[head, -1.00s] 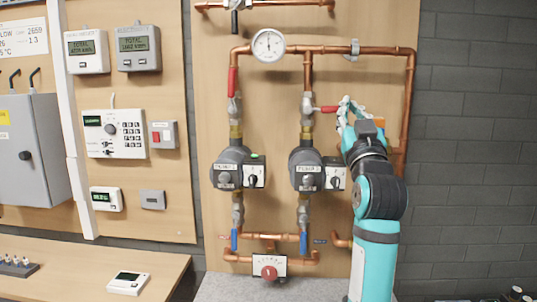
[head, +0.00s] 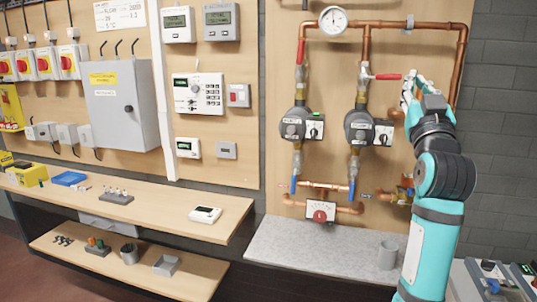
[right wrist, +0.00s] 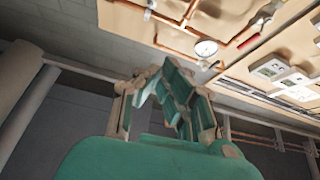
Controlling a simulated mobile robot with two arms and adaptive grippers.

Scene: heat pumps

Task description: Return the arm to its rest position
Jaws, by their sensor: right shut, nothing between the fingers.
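My right arm rises from the lower right in the head view, teal and black. Its gripper (head: 408,92) is up in front of the right part of the heat pump board, near the red handle (head: 388,77) of the right pipe valve. The right wrist view shows the gripper's fingers (right wrist: 165,92) drawn together with nothing between them. The board's gauge (right wrist: 206,48) and pipes lie beyond them in that view. In the head view I cannot tell whether the fingers touch the handle. My left gripper does not show.
Two pumps (head: 295,123) (head: 360,126) with switch boxes sit on the board, below a pressure gauge (head: 333,20). A wooden bench (head: 160,215) and a grey cabinet (head: 120,105) stand to the left.

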